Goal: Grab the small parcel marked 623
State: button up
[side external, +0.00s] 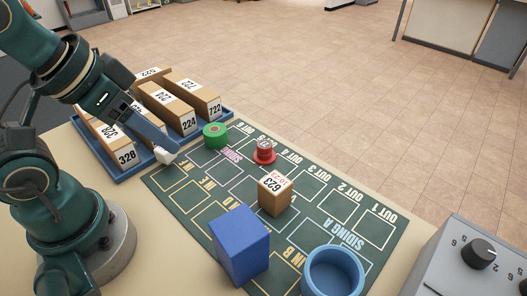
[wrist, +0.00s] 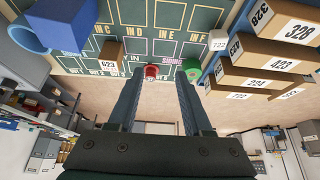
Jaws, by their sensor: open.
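The small brown parcel marked 623 (side external: 275,196) stands upright on the green mat, right of centre in the side view. In the wrist view it is the small brown box (wrist: 111,54) left of my fingers. My gripper (side external: 171,146) is over the mat's left edge near the tray, well apart from the parcel. In the wrist view its two fingers (wrist: 160,73) are spread, with nothing held between them.
A red round piece (side external: 264,153) and a green cylinder (side external: 215,136) stand behind the parcel. A blue block (side external: 240,246) and a blue open cup (side external: 333,272) are in front. A blue tray (side external: 126,176) of long numbered boxes is at left. A control box (side external: 477,258) is at right.

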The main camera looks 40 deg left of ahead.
jog(key=o, duration=0.7)
jog(key=shift+c, duration=0.2)
notch_tip(320, 180, up, 5)
jog(key=n+g+h, duration=0.6)
jog(key=n+h, duration=0.7)
jog(key=n, duration=0.4)
send_over(284, 196)
jog(key=a, duration=0.4)
jog(key=shift+n+h, duration=0.3)
notch_tip(284, 196, down, 16)
jog(key=shift+w+f, duration=0.15)
jog(key=shift+f, duration=0.35)
jog(key=shift+x, duration=2.5)
